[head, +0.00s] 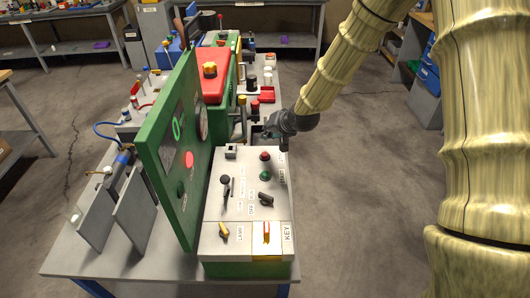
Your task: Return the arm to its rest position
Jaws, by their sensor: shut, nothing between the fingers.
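My arm comes in from the upper right and bends down toward the table. My gripper (270,135) is at its lower end, dark grey and small in the head view. It is shut and empty, just behind the far right corner of the white control panel (218,200). I cannot tell whether it touches anything there. The panel carries a red button (265,156), a green button (265,175), a black lever (226,181), a black rotary switch (266,199), a yellow lamp switch (224,231) and a red key switch (266,232).
A green upright board (170,150) stands left of the panel. Grey upright plates (133,215) stand at the table's left. A red box (211,75) and small parts are behind. The grey table (120,262) ends at its front edge. Open floor (350,190) lies to the right.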

